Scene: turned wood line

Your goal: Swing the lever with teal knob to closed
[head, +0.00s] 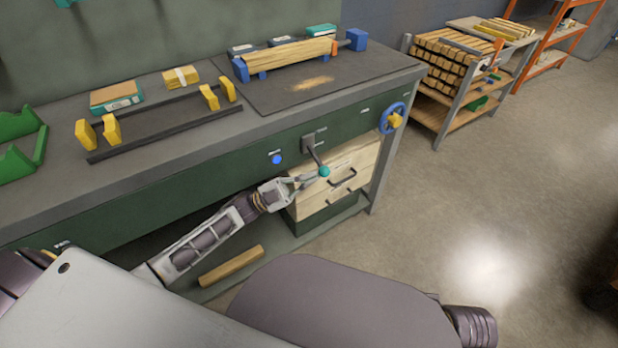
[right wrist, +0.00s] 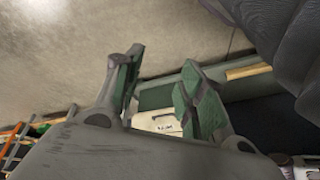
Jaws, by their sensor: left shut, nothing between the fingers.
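The lever (head: 314,155) is a dark arm on the green front panel of the workbench. It slants down and to the right from its grey mount and ends in a round teal knob (head: 324,171). My left gripper (head: 305,181) is shut and empty, with its fingertips just left of and slightly below the knob. I cannot tell whether they touch it. My right gripper (right wrist: 163,62) shows in the right wrist view with its fingers apart and nothing between them. The lever is not clearly visible in that view.
Wooden drawers (head: 337,178) with dark handles sit under the bench, behind the knob. A blue button (head: 277,159) is left of the lever, and a blue handwheel (head: 393,117) is to its right. A wooden bar (head: 231,265) lies on the lower shelf. The floor at right is clear.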

